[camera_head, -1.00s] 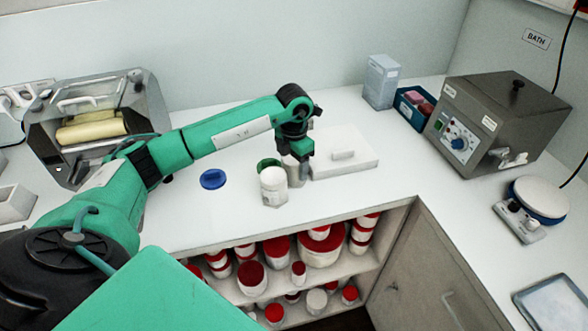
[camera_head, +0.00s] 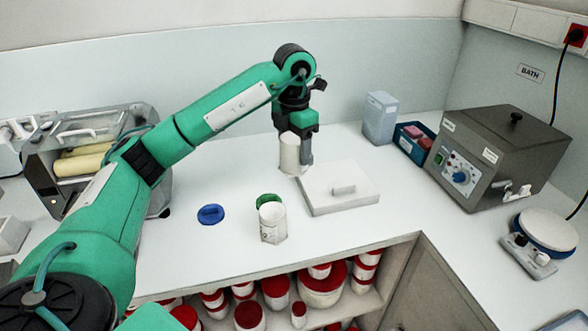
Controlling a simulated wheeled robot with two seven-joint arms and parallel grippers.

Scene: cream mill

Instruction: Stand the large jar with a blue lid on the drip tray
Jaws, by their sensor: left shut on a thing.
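My left gripper (camera_head: 297,148) is shut on a whitish cylindrical jar (camera_head: 289,153), held upright above the counter, behind the white slab's left edge. No blue lid shows on this jar. A blue round lid (camera_head: 211,214) lies on the counter to the left. A white labelled jar (camera_head: 272,223) stands on the counter in front of the gripper, with a green ring or lid (camera_head: 268,200) just behind it. A flat white slab with a small raised block (camera_head: 340,203) lies to the right; I cannot tell if it is the drip tray. My right gripper is not in view.
A grey bath device (camera_head: 495,150), a blue bin (camera_head: 414,143) and a pale box (camera_head: 380,118) stand at the right. A roller machine (camera_head: 85,150) stands at the left. Red-lidded jars (camera_head: 322,285) fill the shelf below. The front counter is mostly clear.

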